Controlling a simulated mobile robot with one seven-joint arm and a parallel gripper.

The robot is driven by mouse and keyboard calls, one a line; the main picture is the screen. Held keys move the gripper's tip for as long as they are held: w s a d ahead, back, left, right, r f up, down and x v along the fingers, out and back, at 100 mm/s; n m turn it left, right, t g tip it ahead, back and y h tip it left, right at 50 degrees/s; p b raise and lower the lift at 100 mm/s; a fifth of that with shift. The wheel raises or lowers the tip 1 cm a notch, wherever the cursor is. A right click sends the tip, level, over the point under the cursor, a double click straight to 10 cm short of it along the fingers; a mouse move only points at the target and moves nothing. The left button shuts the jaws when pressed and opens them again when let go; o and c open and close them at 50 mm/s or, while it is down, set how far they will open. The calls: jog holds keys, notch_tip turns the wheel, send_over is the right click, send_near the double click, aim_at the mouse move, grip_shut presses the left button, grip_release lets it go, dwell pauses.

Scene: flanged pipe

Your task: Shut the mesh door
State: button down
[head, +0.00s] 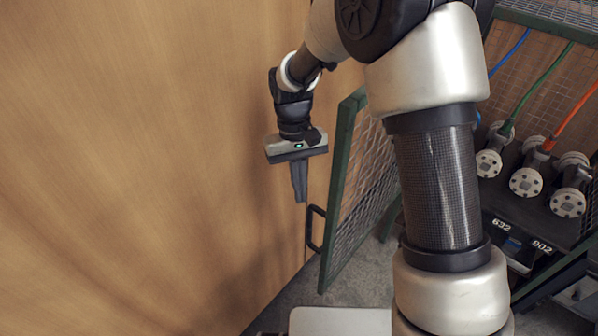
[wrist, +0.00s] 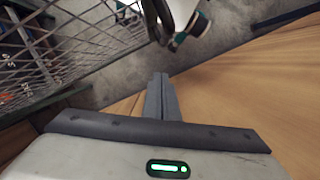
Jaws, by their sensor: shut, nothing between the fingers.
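The mesh door (head: 362,185) has a green frame and wire mesh. It stands open in the middle of the head view, swung out from the cage, with a black handle (head: 315,230) on its left side. My gripper (head: 300,198) points down just left of the door's frame, between the door and the wooden wall, above the handle in the picture. Its fingers are shut together and empty; they also show in the wrist view (wrist: 160,78). The mesh fills the upper left of the wrist view (wrist: 75,50). I cannot tell whether the gripper touches the door. My arm hides part of the door's hinge side.
A wooden wall (head: 140,150) fills the left, close to my gripper. At right, the green-framed cage holds several flanged pipe ends (head: 526,181) with blue, green and orange lines, above number plates (head: 500,228). Grey floor (head: 365,275) shows below the door.

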jog(key=shift+s+d+f, duration=0.25)
jog(key=shift+s, duration=0.45)
jog(key=shift+s+d+f, duration=0.25)
jog(key=shift+s+f, duration=0.05)
jog(key=shift+s, duration=0.4)
jog(key=shift+s+d+f, duration=0.25)
jog(key=shift+s, duration=0.45)
